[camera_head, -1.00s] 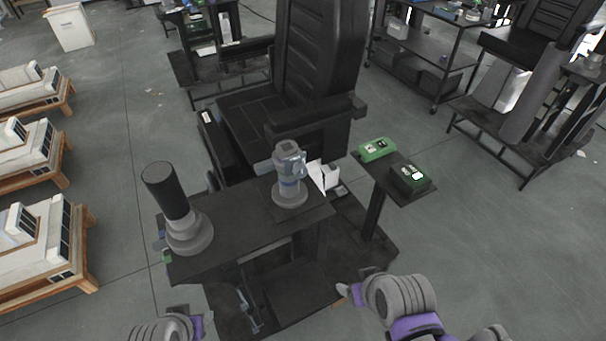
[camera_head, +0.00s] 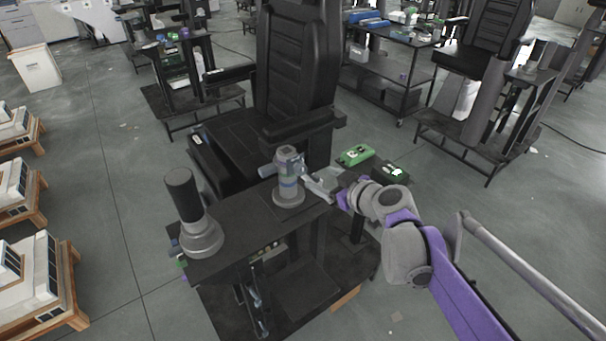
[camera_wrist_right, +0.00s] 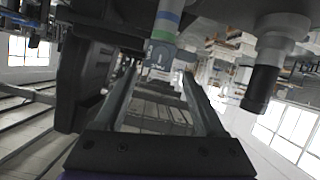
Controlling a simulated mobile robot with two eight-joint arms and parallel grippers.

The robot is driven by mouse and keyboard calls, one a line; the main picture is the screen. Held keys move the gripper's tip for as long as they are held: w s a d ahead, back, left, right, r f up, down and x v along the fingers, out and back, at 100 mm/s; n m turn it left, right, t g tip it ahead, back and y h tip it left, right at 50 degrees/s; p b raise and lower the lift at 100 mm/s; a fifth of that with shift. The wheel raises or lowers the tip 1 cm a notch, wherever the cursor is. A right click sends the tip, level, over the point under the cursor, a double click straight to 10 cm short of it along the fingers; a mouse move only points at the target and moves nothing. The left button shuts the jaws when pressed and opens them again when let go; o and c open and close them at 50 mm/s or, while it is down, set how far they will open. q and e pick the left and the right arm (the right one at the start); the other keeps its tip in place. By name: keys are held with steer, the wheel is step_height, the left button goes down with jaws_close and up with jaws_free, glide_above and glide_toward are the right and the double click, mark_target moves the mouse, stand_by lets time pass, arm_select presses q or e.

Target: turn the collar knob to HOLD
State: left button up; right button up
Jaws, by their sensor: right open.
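The short grey column (camera_head: 291,190) with blue and green bands stands on the dark bench. A blue-grey part (camera_head: 298,163) juts from the right of its collar; I cannot read any marking on it. In the right wrist view the banded column (camera_wrist_right: 166,22) appears at the top, with a blue-grey piece (camera_wrist_right: 159,52) between and beyond my fingertips. My right gripper (camera_head: 321,186) is just right of the column; its two fingers also show spread and empty in the wrist view (camera_wrist_right: 161,74). Contact cannot be told. My left gripper is out of view.
A taller black-topped column (camera_head: 187,205) stands at the bench's left end. A black seat (camera_head: 295,70) rises behind the bench (camera_head: 240,218). A green box (camera_head: 355,155) and a dark device (camera_head: 394,172) sit on the side shelf.

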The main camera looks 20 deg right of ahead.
mark_target(303, 170)
steer(key=x, duration=0.9)
steer(key=shift+f, duration=0.1)
jaws_close()
